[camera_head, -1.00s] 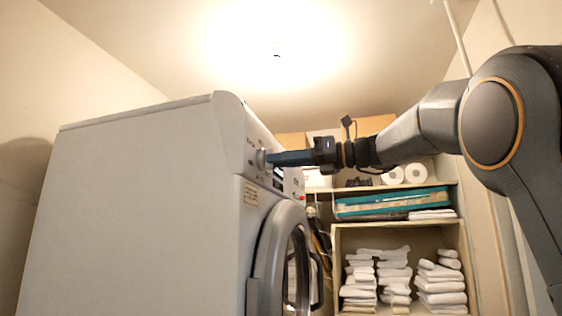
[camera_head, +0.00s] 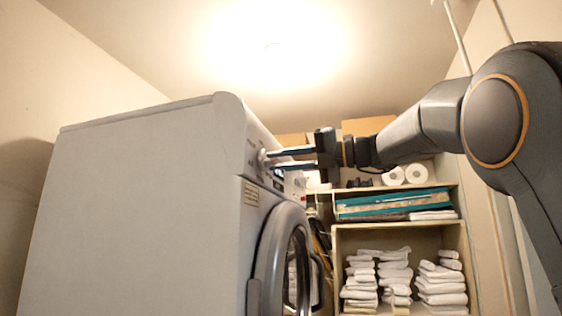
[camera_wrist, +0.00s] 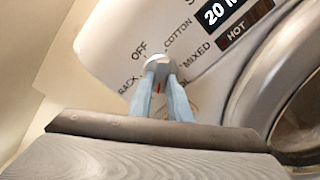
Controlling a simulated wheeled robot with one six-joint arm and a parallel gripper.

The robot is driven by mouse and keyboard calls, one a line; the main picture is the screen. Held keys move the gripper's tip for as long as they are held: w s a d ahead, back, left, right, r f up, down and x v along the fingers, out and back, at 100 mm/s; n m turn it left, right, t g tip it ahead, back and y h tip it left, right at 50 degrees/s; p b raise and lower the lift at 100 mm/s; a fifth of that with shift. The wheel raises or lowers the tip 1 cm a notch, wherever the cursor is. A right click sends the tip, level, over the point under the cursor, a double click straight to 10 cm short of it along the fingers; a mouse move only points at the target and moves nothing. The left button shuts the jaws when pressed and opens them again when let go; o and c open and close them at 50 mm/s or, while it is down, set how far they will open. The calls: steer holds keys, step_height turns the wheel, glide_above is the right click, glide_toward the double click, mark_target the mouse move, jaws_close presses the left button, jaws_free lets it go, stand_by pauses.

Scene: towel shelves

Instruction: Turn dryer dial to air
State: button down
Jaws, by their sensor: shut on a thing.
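The white dryer (camera_head: 150,200) fills the left of the head view, its control panel (camera_wrist: 110,45) facing right. The round silver dial (camera_wrist: 158,64) sits on the panel, and its edge also shows in the head view (camera_head: 262,158). Labels around it read OFF, COTTON and MIXED, with RACK and one ending in OL partly hidden. A small red mark shows between the fingers, on the side away from OFF. I cannot read an AIR label. My gripper (camera_head: 271,160) is shut on the dial, one finger on each side, as the wrist view (camera_wrist: 160,82) shows.
A display (camera_wrist: 222,12) starting with 20 and a HOT label lie right of the dial. The round dryer door (camera_head: 285,260) is below the panel. A shelf (camera_head: 335,225) behind holds stacked white towels (camera_head: 440,285), a teal item (camera_head: 395,203) and paper rolls (camera_head: 405,174).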

steer(key=shift+f+m, duration=0.15)
steer(key=shift+m, duration=0.45)
steer(key=c, duration=1.6)
jaws_free()
steer(key=shift+c, duration=0.2)
steer(key=b+v, duration=0.2)
steer(key=v, duration=0.6)
steer(key=shift+b, duration=0.4)
